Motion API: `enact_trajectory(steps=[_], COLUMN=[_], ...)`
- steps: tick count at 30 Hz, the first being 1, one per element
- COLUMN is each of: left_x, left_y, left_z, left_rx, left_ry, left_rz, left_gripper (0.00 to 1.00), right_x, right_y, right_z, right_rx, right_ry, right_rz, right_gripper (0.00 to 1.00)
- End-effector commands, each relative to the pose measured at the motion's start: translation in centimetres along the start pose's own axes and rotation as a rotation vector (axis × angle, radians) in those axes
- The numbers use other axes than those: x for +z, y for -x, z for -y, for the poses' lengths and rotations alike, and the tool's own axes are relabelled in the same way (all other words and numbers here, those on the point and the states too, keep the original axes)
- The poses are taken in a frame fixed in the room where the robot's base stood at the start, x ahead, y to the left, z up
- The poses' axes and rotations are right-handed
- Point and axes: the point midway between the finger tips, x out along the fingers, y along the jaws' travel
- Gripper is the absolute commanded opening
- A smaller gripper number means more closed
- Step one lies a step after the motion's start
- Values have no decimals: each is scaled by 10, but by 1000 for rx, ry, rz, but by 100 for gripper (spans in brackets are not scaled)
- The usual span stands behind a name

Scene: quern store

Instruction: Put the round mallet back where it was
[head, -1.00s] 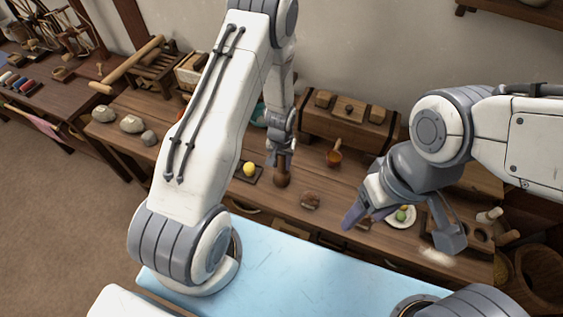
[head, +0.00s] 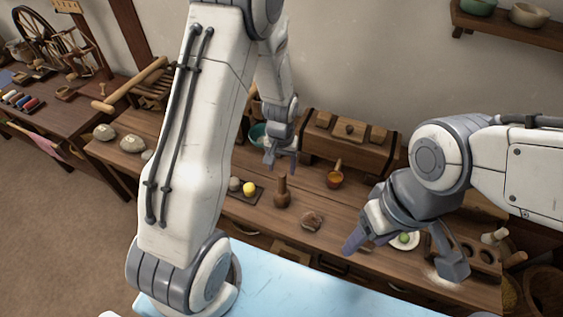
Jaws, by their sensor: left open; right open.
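The round mallet (head: 282,194) is a dark brown wooden piece standing upright on the wooden bench (head: 225,215), its neck pointing up. My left gripper (head: 281,169) is open and empty, just above and slightly left of the mallet's top, apart from it as far as I can see. My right gripper (head: 400,262) is open over the right part of the bench, in front of a white plate (head: 404,239) with a green item, which it partly hides.
Pale stones (head: 104,132) lie at the bench's left.

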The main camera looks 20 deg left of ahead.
Motion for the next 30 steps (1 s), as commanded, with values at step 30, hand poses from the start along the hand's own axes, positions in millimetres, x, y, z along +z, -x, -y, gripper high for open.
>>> enact_trajectory(steps=[30], left_x=[233], left_y=[203], left_z=[-111], left_rx=[107], left_ry=[-750], left_rz=[24], left_gripper=[66], right_x=[0], right_y=[-4], right_z=[0], right_rx=[0], right_ry=[0], right_rz=[0], right_gripper=[63])
